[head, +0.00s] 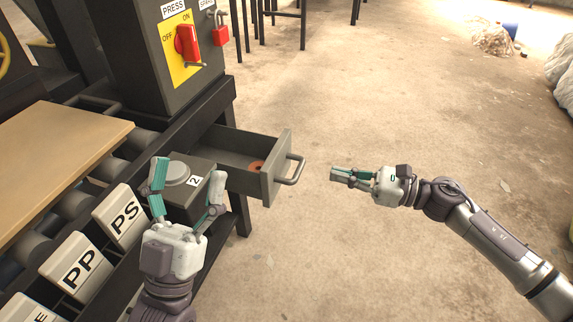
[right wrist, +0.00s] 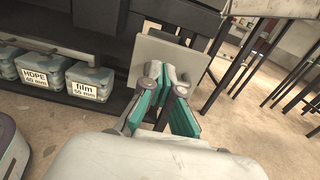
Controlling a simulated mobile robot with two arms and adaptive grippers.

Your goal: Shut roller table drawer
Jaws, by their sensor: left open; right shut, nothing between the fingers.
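The roller table drawer (head: 238,155) stands pulled out from the dark table frame, with a grey front panel and a bar handle (head: 292,169) on its outer face. A small orange-red round thing (head: 256,166) lies inside it. My right gripper (head: 342,176) is shut and empty, to the right of the handle and apart from it. My left gripper (head: 186,182) is open beside a dark box marked 2 (head: 203,170).
A red switch (head: 187,44) on a yellow plate and a red padlock (head: 220,32) are above the drawer. Signs PS (head: 124,216) and PP (head: 78,266) stand at left beside a tan board (head: 55,160). Labelled bins (right wrist: 88,82) sit low under the table.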

